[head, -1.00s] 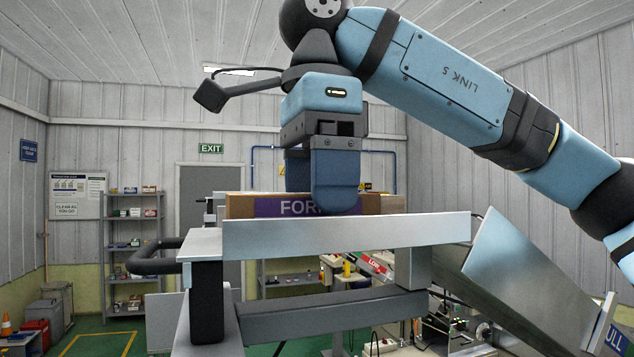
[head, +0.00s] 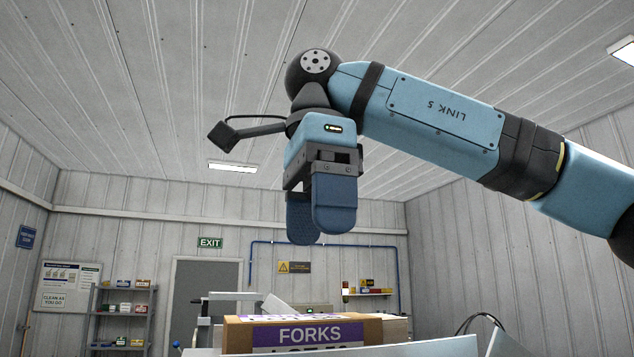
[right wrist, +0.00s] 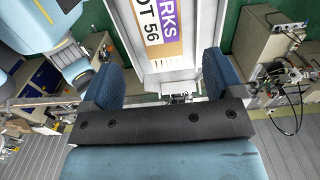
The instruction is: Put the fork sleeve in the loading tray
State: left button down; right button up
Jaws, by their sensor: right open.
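The fork sleeve (head: 310,334) is a brown cardboard box with a purple label reading FORKS. It shows at the bottom middle of the head view, behind the pale metal edge of the loading tray (head: 430,347), with its lower part hidden. In the right wrist view the sleeve (right wrist: 152,30) lies between the tray's pale walls (right wrist: 188,75). My right gripper (head: 318,232) is open and empty, hanging above the sleeve with a clear gap. Its two blue fingers also show apart in the right wrist view (right wrist: 158,80). My left gripper is not clearly seen in either view.
A slanted metal plate (head: 503,345) stands to the right of the tray. Shelves (head: 122,315) and a grey door (head: 205,290) stand far back at the left. The air around my right gripper is free.

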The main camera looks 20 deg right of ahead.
jog(key=shift+r, duration=1.8)
